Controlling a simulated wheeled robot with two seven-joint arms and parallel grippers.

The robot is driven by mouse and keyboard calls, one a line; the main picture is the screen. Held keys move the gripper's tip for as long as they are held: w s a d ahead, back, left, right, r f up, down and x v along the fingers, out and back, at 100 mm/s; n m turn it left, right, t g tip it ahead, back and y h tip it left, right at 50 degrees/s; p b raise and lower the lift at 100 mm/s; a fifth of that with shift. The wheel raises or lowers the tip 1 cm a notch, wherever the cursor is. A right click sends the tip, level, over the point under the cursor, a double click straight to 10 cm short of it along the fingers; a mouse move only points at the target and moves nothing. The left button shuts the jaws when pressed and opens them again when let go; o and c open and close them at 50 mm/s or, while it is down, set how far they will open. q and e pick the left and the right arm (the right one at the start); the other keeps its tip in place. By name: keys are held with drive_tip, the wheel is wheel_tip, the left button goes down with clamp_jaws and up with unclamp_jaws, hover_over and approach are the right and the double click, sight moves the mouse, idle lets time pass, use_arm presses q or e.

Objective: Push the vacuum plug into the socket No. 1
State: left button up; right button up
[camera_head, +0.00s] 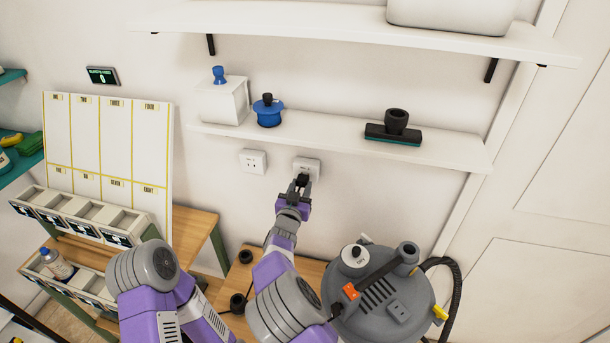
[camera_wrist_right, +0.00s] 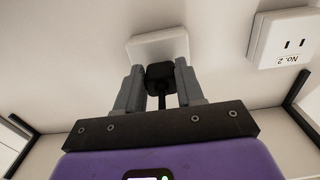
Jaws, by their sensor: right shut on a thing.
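My right gripper (camera_head: 303,183) is raised to the wall and shut on the black vacuum plug (camera_head: 303,179). In the right wrist view the plug (camera_wrist_right: 160,77) sits between the two grey fingers, with its cord running back towards the palm. The plug is in front of a white wall socket (camera_head: 309,163), whose face it partly covers; the socket also shows in the wrist view (camera_wrist_right: 150,48). I cannot tell whether the prongs are in the holes. A second white socket (camera_head: 253,161), labelled No. 2 in the wrist view (camera_wrist_right: 283,38), is free. My left gripper is out of view.
A white shelf (camera_head: 440,148) with a blue pot (camera_head: 268,111) and a floor nozzle (camera_head: 394,130) hangs just above the sockets. The grey vacuum (camera_head: 400,315) stands below right. A panel (camera_head: 110,145) and storage bins (camera_head: 85,212) are at the left.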

drive_tip(key=shift+w+d, duration=0.2)
drive_tip(key=shift+w, duration=0.4)
idle(0.6)
drive_tip(key=o, duration=1.1)
